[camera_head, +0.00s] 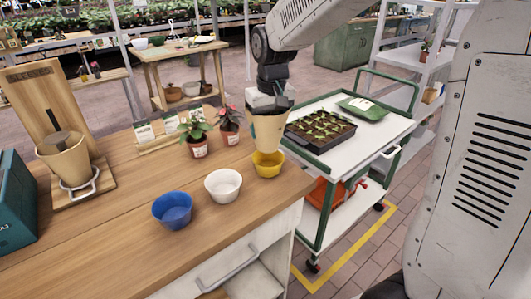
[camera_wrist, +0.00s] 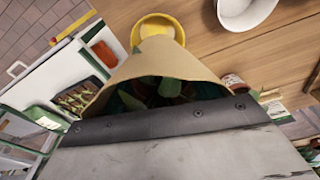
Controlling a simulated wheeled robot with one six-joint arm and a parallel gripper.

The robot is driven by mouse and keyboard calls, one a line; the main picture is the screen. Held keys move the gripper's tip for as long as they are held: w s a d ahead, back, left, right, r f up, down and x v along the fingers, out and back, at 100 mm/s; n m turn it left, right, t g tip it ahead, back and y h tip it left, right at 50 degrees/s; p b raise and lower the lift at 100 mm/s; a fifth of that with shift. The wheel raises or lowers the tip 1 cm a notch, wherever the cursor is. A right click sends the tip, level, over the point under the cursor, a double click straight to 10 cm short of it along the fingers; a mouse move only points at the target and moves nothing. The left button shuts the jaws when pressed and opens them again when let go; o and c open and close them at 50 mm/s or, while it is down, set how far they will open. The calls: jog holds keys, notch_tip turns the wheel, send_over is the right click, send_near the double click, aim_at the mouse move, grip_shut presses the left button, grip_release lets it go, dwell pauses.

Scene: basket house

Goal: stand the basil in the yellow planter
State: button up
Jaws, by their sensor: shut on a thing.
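The basil shows as green leaves (camera_wrist: 172,88) inside a tan paper sleeve, seen in the wrist view. The sleeve (camera_head: 268,132) is upright, wide at the top and narrow at the bottom. My gripper (camera_head: 268,104) is shut on the sleeve's upper rim; its dark jaw edge (camera_wrist: 165,127) crosses the sleeve in the wrist view. The yellow planter (camera_head: 268,167) stands on the wooden bench near its right end, right below the sleeve. It also shows in the wrist view (camera_wrist: 178,33). The sleeve's lower end overlaps the planter's rim; I cannot tell whether it rests inside.
A white planter (camera_head: 223,187) and a blue planter (camera_head: 172,212) stand left of the yellow one. Potted plants (camera_head: 197,145) (camera_head: 229,125) stand behind. A green-framed cart (camera_head: 365,140) with a seedling tray (camera_head: 320,130) is to the right. The bench front left is clear.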

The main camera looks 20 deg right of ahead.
aim_at(269, 148)
notch_tip(269, 148, down, 7)
jog(key=shift+d, duration=0.1)
dwell(0.3)
jog(key=shift+f, duration=0.15)
